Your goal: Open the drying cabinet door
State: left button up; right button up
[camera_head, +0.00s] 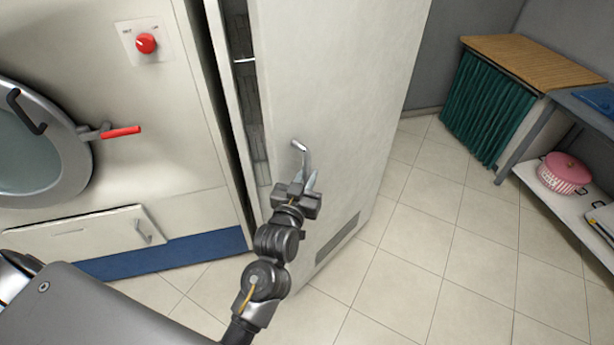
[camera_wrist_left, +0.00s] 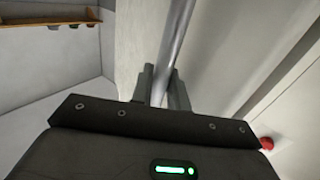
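The drying cabinet door (camera_head: 325,75) is a tall off-white panel in the upper middle of the head view. A dark gap (camera_head: 243,75) with slatted parts inside shows along its left edge, so the door stands ajar. Its bent metal handle (camera_head: 302,152) is on the front face; the bar also shows in the left wrist view (camera_wrist_left: 175,50). My left gripper (camera_head: 298,186) is at the lower part of the handle. In the wrist view its fingers (camera_wrist_left: 162,88) lie close on both sides of the bar, shut on it. My right gripper is not in view.
A washing machine with a round door (camera_head: 62,150), red-tipped lever (camera_head: 121,132) and red knob (camera_head: 146,43) stands at the left. A table with a green curtain (camera_head: 488,105) and a shelf with a pink basket (camera_head: 563,173) stand at the right. Tiled floor (camera_head: 430,240) between is clear.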

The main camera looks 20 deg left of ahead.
pick_arm(q)
jog(key=o, duration=0.3)
jog(key=shift+s, duration=0.3)
jog(key=shift+s+d+b, duration=0.15)
jog(key=shift+s+b, duration=1.05)
jog(key=shift+s, duration=3.85)
